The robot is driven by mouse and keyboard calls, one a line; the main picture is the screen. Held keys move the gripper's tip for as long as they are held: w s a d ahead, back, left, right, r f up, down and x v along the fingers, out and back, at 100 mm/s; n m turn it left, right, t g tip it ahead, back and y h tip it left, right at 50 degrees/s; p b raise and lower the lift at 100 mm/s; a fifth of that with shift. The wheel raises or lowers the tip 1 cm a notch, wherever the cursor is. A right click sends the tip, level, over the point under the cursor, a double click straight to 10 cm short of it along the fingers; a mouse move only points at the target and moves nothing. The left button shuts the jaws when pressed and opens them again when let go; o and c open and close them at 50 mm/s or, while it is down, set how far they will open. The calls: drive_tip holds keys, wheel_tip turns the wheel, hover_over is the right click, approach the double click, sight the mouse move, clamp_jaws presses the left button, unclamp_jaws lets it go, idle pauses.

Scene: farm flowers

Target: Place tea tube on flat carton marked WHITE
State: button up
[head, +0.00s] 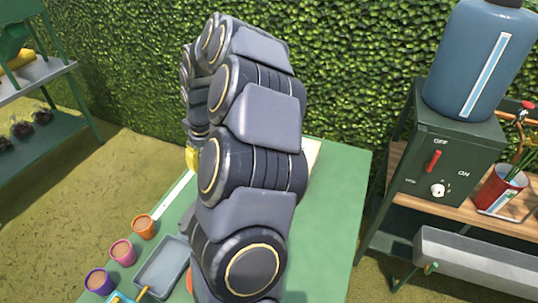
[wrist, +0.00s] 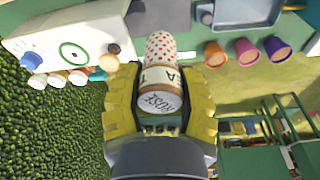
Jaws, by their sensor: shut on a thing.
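My gripper (wrist: 161,90) has yellow fingers shut around the tea tube (wrist: 160,78) in the wrist view. The tube has a white end with red dots, a brown band lettered TEA and a pale end disc reading ROSE. In the head view my arm hides the tube and most of the gripper; only a bit of yellow shows at its left. A white flat panel with a green ring (wrist: 75,52) lies left of the tube in the wrist view. I can read no WHITE marking, so I cannot tell whether it is the carton.
Orange (head: 144,226), pink (head: 123,252) and purple (head: 99,281) pots stand along the green table's (head: 335,215) left edge, beside a grey tray (head: 163,267). Several small round items, one blue (wrist: 31,61), line the white panel's edge. A dispenser stand (head: 455,150) is at right; a hedge is behind.

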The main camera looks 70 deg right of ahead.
drive_tip(key=s+d+m, duration=0.1)
drive_tip(key=s+d, duration=0.2)
drive_tip(key=s+d+m, duration=0.2)
drive_tip(key=s+d, duration=0.1)
drive_tip(key=s, duration=0.1)
drive_tip(key=shift+s+d+r, duration=0.15)
drive_tip(key=shift+d, duration=0.15)
drive_tip(key=s+d+m, duration=0.3)
drive_tip(key=s+d, duration=0.2)
drive_tip(key=s, duration=0.4)
drive_tip(key=shift+h, duration=0.4)
drive_tip(key=w+d+f, duration=0.1)
drive_tip(key=d+f, duration=0.2)
drive_tip(key=d, duration=0.1)
drive_tip(key=w+d+f, duration=0.1)
drive_tip(key=d+f, duration=0.2)
drive_tip(key=d, duration=0.1)
drive_tip(key=w+d+f, duration=0.1)
drive_tip(key=d+f, duration=0.2)
drive_tip(key=d, duration=0.2)
drive_tip(key=shift+d+f, duration=0.2)
drive_tip(key=shift+f, duration=0.15)
drive_tip(key=shift+w+f, duration=0.2)
drive_tip(key=shift+f, duration=1.35)
drive_tip(key=shift+f, duration=0.15)
drive_tip(key=o, duration=1.1)
drive_tip(key=shift+c, duration=0.2)
